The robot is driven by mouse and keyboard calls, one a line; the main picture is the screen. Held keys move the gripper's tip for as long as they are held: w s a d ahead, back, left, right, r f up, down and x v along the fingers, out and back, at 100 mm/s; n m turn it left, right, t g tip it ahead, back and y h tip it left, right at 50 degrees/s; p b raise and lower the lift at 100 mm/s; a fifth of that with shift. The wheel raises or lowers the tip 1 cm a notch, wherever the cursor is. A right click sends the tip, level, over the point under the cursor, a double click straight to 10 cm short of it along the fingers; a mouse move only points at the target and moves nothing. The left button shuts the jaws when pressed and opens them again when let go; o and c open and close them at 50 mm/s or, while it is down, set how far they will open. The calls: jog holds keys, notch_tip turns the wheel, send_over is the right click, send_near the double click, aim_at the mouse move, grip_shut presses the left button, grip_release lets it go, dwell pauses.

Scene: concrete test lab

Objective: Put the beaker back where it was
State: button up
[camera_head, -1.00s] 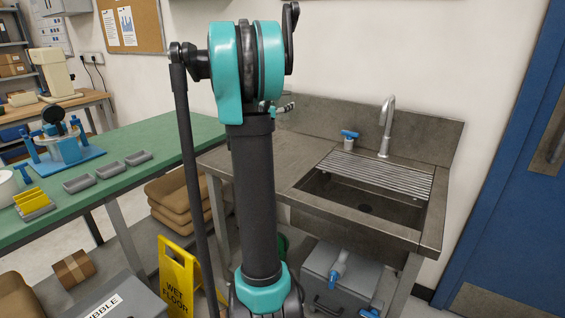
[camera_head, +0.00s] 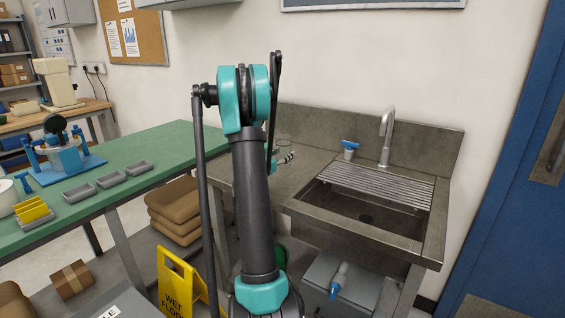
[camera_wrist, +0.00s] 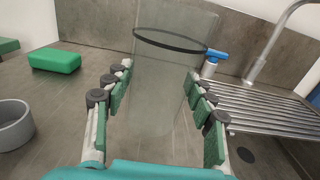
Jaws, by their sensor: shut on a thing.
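The beaker (camera_wrist: 168,112) is a clear glass cylinder with a dark ring around its upper part. In the wrist view it stands roughly upright between the green pads of my gripper (camera_wrist: 160,78), which is shut on it. I cannot tell whether its base touches the grey steel counter (camera_wrist: 70,105). In the head view my arm hides most of the gripper (camera_head: 284,159). Only a faint glass outline shows near it, over the counter left of the sink.
A green block (camera_wrist: 55,60) and a grey bowl (camera_wrist: 12,126) sit left of the beaker. To the right are a blue-handled item (camera_wrist: 214,60), a drying rack (camera_head: 375,180), the tap (camera_head: 387,135) and the sink basin (camera_head: 355,210). The green bench (camera_head: 130,150) stands left.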

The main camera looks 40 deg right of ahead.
jog(key=shift+f, duration=1.6)
jog(key=shift+f, duration=0.1)
jog(key=o, duration=1.7)
jog(key=shift+c, duration=0.2)
jog(key=shift+s+a, duration=0.1)
jog(key=shift+a, duration=0.2)
jog(key=v, duration=1.1)
jog(key=shift+s+a, duration=0.1)
jog(key=shift+a, duration=0.05)
